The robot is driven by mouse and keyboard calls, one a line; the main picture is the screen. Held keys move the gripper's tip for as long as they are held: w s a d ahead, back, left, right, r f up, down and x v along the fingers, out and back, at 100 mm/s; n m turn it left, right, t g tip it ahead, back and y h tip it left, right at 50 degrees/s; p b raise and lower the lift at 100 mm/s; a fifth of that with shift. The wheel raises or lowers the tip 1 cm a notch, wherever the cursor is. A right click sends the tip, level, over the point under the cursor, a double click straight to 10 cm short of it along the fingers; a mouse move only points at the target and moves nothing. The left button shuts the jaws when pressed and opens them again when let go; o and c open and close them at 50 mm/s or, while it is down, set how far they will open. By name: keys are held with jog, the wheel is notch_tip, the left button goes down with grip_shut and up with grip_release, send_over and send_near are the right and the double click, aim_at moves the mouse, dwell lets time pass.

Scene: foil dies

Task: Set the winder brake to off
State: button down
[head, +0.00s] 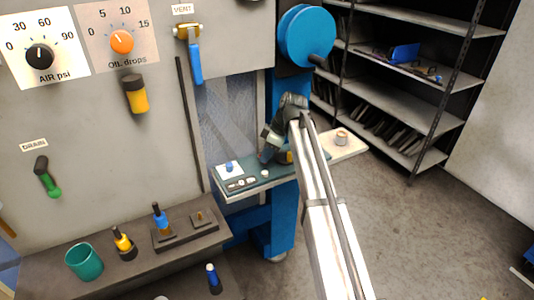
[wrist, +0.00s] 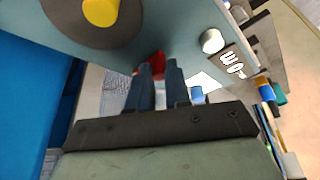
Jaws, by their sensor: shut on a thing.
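My gripper (head: 266,156) is over the blue-grey control ledge (head: 256,183) at the front of the machine. In the wrist view its two dark fingers (wrist: 160,72) are close together on a small red part (wrist: 153,61), mostly hidden by them. I cannot tell whether this red part is the winder brake, and its setting is not readable. A yellow knob on a dark disc (wrist: 68,15) is to the left of the fingers in the wrist view. A white button (wrist: 212,41) and a dark plate with white marks (wrist: 234,64) are to their right.
A blue switch on a white plate (head: 229,167) is at the ledge's left. A blue reel (head: 307,37) is above. A bench (head: 70,262) with a teal cup (head: 84,262) stands lower left. Metal shelves (head: 400,97) are at the back right, with open floor before them.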

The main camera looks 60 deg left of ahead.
jog(key=s+m, duration=0.1)
jog(key=m, duration=0.1)
jog(key=shift+s+m+t+y, duration=0.1)
jog(key=shift+m+t+y, duration=0.2)
jog(key=shift+y, duration=0.1)
jog(key=m, duration=0.1)
jog(key=s+m+t, duration=0.1)
jog(key=m, duration=0.1)
jog(key=shift+s+a+m+y, duration=0.2)
jog(key=shift+m+y, duration=0.1)
jog(key=m, duration=0.1)
jog(key=s+a+m+t, duration=0.1)
jog(key=m, duration=0.1)
jog(key=m+t, duration=0.1)
jog(key=m, duration=0.1)
jog(key=shift+s+a, duration=0.25)
jog(key=shift+m, duration=0.3)
jog(key=c, duration=1.1)
grip_release()
jog(key=shift+o, duration=0.2)
jog(key=v, duration=1.3)
jog(key=shift+s+d+r, duration=0.25)
jog(key=shift+r, duration=0.1)
